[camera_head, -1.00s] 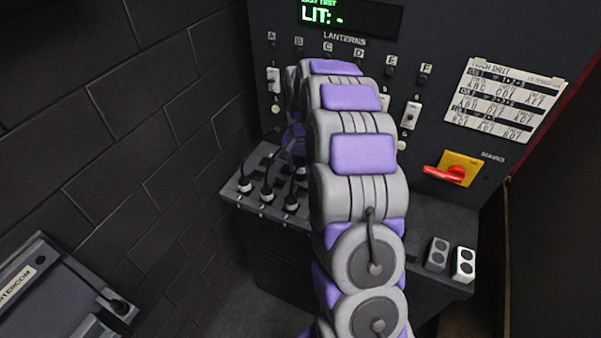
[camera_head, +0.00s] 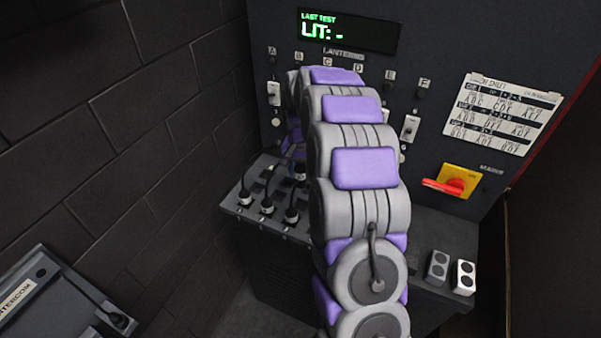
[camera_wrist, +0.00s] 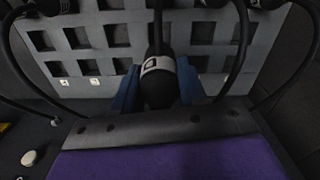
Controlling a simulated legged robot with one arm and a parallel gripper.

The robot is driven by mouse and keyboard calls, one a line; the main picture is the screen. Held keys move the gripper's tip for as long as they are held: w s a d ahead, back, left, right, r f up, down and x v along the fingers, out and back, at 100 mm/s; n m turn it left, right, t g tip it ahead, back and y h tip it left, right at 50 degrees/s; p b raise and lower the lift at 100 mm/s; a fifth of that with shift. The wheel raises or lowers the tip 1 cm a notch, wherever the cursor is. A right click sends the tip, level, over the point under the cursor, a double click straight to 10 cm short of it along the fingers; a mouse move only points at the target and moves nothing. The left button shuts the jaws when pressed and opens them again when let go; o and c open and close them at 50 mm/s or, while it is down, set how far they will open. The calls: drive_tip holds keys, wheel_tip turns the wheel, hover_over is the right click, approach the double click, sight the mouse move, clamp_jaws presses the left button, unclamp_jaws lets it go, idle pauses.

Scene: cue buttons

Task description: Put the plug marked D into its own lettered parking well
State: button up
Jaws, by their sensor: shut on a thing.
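In the wrist view my gripper (camera_wrist: 158,92) has its blue fingers closed on both sides of a black plug (camera_wrist: 158,88). The plug has a pale collar with a boxed letter that could be D, but it is too small to be sure. A black cable runs from the plug toward the top of the picture. Behind it is a grey panel with rows of square wells (camera_wrist: 76,38); small pale labels sit below some wells, too blurred to read. I cannot tell whether the plug touches the panel. In the head view my arm hides most of the gripper.
Several other plugs stand on the ledge in the head view, one at the left (camera_head: 245,197). Loose cables (camera_wrist: 20,60) loop around my gripper. A red mains switch (camera_head: 444,187) and two small blocks (camera_head: 463,277) are at the right. A dark brick wall (camera_head: 110,130) is at the left.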

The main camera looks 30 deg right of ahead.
drive_tip(key=shift+r+p, duration=0.45)
drive_tip(key=shift+r, duration=1.15)
